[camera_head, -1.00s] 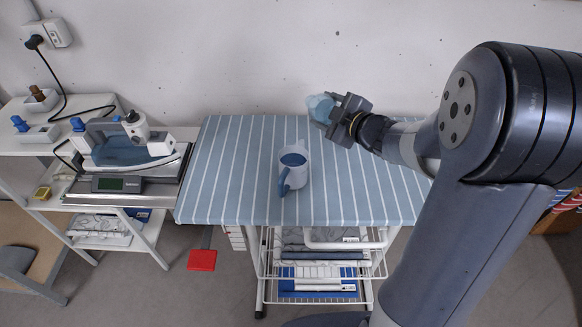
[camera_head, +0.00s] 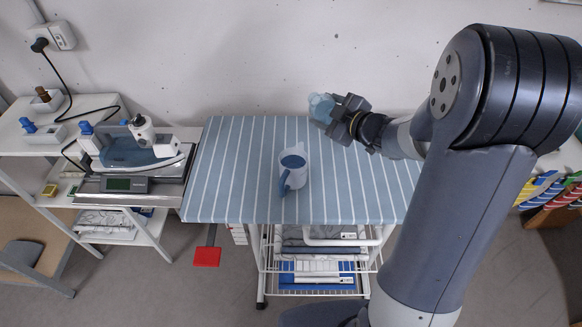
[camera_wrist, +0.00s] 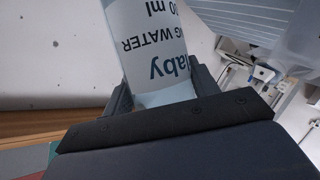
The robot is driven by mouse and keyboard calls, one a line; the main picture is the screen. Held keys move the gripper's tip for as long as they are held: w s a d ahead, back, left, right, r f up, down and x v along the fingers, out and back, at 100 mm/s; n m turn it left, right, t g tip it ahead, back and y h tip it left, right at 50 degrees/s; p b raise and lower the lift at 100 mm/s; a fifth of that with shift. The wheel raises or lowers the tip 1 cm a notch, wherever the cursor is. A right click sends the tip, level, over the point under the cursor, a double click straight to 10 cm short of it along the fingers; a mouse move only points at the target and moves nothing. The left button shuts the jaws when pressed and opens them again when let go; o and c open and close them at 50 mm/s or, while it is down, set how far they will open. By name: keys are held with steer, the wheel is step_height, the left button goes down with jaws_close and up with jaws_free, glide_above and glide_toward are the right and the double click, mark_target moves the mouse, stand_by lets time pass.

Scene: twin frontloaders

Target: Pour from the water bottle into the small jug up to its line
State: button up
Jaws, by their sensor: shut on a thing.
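My gripper (camera_head: 338,112) is shut on the water bottle (camera_head: 321,107), a pale blue translucent bottle, above the back edge of the ironing board. In the wrist view the water bottle (camera_wrist: 152,45) sits between the two fingers, its printed label reading "WATER" upside down. The jug's line and the water level in the bottle cannot be made out.
The striped ironing board (camera_head: 235,170) is clear around the jug. A wire basket (camera_head: 320,270) hangs under the board. The wall (camera_head: 230,60) is close behind.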

steer(key=shift+w+d+r+m+g+y+p, duration=0.3)
steer(key=shift+r+m+p, duration=0.35)
steer(key=shift+p, duration=1.85)
steer(key=shift+w+r+m+g+y+p, duration=0.1)
steer(key=shift+r+m+g+p, duration=0.4)
steer(key=shift+p, duration=1.95)
steer(key=shift+r, duration=0.2)
steer(key=shift+w+d+r+m+g+y+p, duration=0.2)
steer(key=shift+r+m+g+y, duration=0.25)
steer(key=shift+m, duration=0.3)
steer(key=shift+w+d+r+m+g+y+p, duration=0.15)
steer(key=shift+r+m+g, duration=0.1)
steer(key=shift+r+m, duration=0.4)
steer(key=shift+s+a+f, duration=0.1)
steer(key=shift+f, duration=0.05)
